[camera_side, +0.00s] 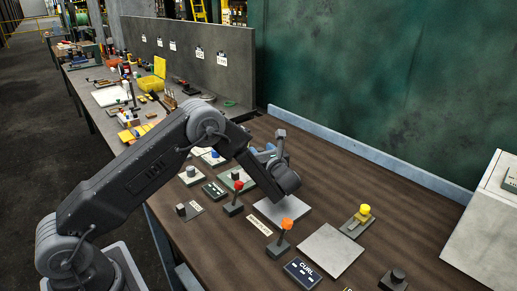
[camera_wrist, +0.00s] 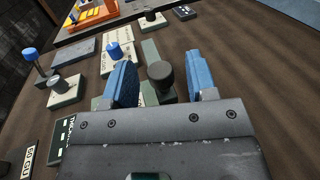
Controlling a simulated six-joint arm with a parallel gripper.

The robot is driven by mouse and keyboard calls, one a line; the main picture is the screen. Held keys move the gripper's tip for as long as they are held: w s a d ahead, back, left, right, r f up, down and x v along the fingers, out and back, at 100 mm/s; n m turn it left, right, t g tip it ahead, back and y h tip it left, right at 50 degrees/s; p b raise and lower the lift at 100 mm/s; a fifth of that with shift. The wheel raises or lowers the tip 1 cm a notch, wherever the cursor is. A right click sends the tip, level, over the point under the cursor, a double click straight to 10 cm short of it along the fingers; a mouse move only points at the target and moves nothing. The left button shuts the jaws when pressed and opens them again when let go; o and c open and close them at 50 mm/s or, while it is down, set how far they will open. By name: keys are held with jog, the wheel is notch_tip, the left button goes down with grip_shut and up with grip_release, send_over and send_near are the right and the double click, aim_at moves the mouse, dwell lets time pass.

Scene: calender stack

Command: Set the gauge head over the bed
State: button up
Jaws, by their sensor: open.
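In the wrist view a dark grey round knob (camera_wrist: 160,78) stands on a grey-green base strip (camera_wrist: 151,51). No readable label shows whether it is the gauge head, and I cannot tell which part is the bed. My gripper (camera_wrist: 161,84) is open, with one blue finger pad on each side of the knob in that picture. I cannot tell whether either pad touches it. In the side view my gripper (camera_side: 263,152) is low over the panel's far middle, and my wrist hides what lies between its fingers. A green plate (camera_side: 222,181) shows beside it.
A red-knobbed lever (camera_side: 238,187), an orange-knobbed lever (camera_side: 287,225) and a yellow knob (camera_side: 363,211) stand nearby. A blank grey plate (camera_side: 330,250) and a CURL plate (camera_side: 303,272) lie in front. A blue rail (camera_side: 370,160) and green wall (camera_side: 390,70) bound the back.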

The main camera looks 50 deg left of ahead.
jog(key=shift+v, duration=2.25)
